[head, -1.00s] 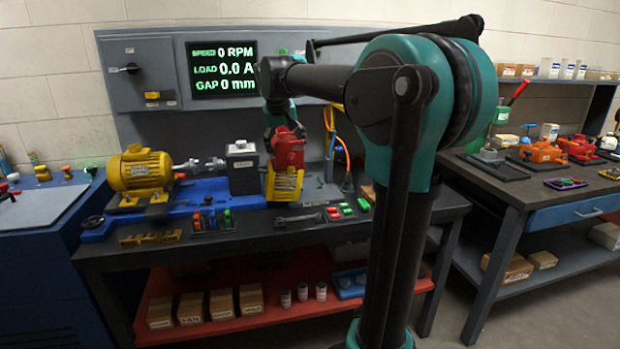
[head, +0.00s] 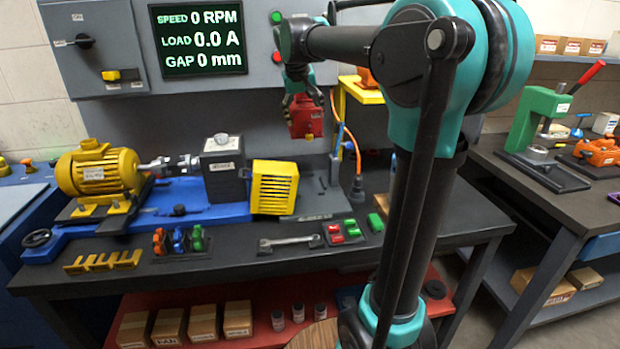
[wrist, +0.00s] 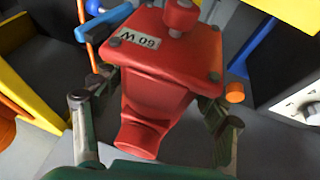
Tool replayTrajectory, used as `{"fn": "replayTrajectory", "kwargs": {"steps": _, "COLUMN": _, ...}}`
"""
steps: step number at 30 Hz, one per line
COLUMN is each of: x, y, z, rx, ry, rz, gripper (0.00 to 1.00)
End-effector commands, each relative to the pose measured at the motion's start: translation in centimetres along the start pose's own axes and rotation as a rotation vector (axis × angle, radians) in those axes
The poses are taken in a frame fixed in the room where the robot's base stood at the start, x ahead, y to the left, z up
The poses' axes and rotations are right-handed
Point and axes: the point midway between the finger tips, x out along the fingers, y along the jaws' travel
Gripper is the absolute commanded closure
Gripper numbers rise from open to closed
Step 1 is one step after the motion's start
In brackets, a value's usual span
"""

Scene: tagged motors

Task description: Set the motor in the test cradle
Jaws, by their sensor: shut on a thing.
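The red motor (head: 307,118) hangs in my gripper (head: 302,92), in front of the grey back panel and above the bench. The test cradle is not clearly identifiable. A blue test bed (head: 180,200) carries a yellow motor (head: 97,170), a grey block (head: 222,168) and a yellow slatted guard (head: 273,187) at its right end.
A display (head: 198,40) reads 0 RPM, 0.0 A, 0 mm. A wrench (head: 290,241), coloured clips (head: 180,241) and red and green blocks (head: 343,231) lie along the bench front. An orange cable (head: 350,140) hangs at the right. A green press (head: 537,120) stands on the right bench.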

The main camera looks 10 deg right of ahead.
Motion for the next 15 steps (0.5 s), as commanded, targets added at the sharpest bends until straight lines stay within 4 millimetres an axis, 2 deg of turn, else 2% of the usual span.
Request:
{"fn": "replayTrajectory", "kwargs": {"steps": 5, "x": 0.8, "y": -0.2, "z": 0.3, "rx": 0.0, "ry": 0.001, "rz": 0.0, "gripper": 0.87}}
{"fn": "replayTrajectory", "kwargs": {"steps": 15, "x": 6.3, "y": -1.4, "z": 2.5, "rx": 0.0, "ry": 0.001, "rz": 0.0, "gripper": 0.87}}
